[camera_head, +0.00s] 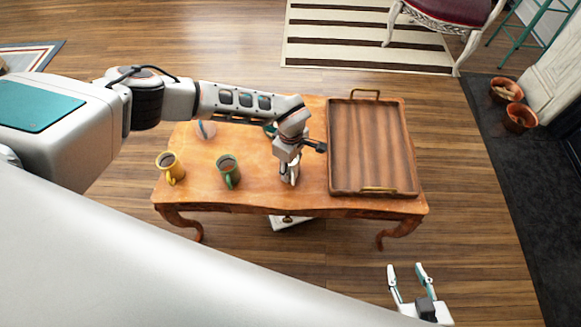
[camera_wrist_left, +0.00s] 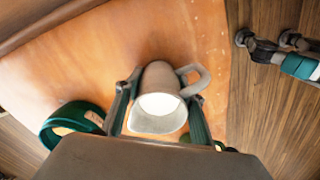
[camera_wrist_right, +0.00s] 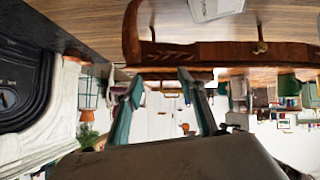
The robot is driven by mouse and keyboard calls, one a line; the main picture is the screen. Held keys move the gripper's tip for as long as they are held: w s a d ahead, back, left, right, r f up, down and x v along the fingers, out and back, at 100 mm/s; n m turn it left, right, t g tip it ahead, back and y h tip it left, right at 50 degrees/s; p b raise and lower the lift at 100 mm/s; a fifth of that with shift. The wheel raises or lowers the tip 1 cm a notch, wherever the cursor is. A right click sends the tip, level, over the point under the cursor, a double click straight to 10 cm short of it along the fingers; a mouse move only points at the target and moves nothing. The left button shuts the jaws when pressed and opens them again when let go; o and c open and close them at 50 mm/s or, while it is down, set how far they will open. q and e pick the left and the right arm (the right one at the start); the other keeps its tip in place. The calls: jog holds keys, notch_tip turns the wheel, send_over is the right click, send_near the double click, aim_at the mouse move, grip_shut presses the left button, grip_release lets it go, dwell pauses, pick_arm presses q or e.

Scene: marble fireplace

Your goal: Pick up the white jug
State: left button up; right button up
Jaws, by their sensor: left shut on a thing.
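The white jug (camera_wrist_left: 160,108) is between the two fingers of my left gripper (camera_wrist_left: 160,105) in the left wrist view, its handle toward the upper right. The left gripper is shut on it. In the head view the jug (camera_head: 290,174) shows partly below the left gripper (camera_head: 288,160), near the front edge of the wooden table; the gripper hides much of it. I cannot tell whether it touches the table. My right gripper (camera_head: 408,283) is open and empty in front of the table, at the lower right; it also shows in the right wrist view (camera_wrist_right: 157,85).
A yellow mug (camera_head: 170,168) and a green mug (camera_head: 228,172) stand on the table (camera_head: 200,197) left of the jug. A wooden tray (camera_head: 333,150) with brass handles fills the table's right part. Another cup, partly hidden, stands behind my left arm.

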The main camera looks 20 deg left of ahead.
pick_arm(q)
notch_tip(320, 180, up, 20)
jog(key=p, duration=0.4)
pick_arm(e)
jog(key=r, duration=0.2)
jog(key=shift+s+a+r, duration=0.3)
jog(key=shift+a, duration=0.1)
